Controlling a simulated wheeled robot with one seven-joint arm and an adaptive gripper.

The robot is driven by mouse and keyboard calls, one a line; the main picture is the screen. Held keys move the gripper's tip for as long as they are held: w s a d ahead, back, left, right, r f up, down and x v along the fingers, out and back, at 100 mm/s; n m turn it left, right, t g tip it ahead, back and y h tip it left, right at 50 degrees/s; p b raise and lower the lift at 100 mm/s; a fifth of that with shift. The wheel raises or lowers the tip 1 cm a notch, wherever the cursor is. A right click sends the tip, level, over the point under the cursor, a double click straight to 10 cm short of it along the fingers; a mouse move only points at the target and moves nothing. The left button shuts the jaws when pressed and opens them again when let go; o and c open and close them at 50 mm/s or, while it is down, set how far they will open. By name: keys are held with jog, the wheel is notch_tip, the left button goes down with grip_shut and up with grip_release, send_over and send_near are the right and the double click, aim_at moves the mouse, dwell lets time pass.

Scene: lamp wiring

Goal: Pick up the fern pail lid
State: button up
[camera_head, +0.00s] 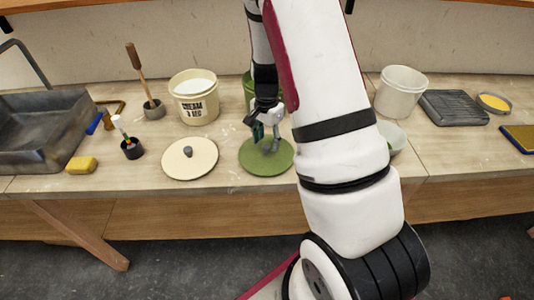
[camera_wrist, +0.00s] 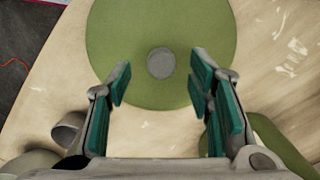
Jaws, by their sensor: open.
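The fern pail lid is a flat green disc (camera_head: 267,161) with a small grey knob, lying on the bench in the head view. It also shows in the wrist view as a green disc (camera_wrist: 125,40) with its round grey knob (camera_wrist: 161,63) near the middle. My gripper (camera_head: 265,130) is above the lid in the head view. In the wrist view my gripper (camera_wrist: 160,82) is open, with teal-padded fingers to either side of the knob and nothing between them. The green pail (camera_head: 248,88) stands behind, mostly hidden by my arm.
A cream lid (camera_head: 190,163) lies left of the green one, with the cream pail (camera_head: 194,98) behind it. A yellow sponge (camera_head: 82,165) and a black cup (camera_head: 132,149) are further left. A pale bowl (camera_head: 391,138) and a white pail (camera_head: 401,92) stand to the right.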

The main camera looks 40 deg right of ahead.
aim_at(266, 145)
jog(key=shift+f, duration=1.75)
grip_shut()
jog(key=shift+w+r, duration=0.1)
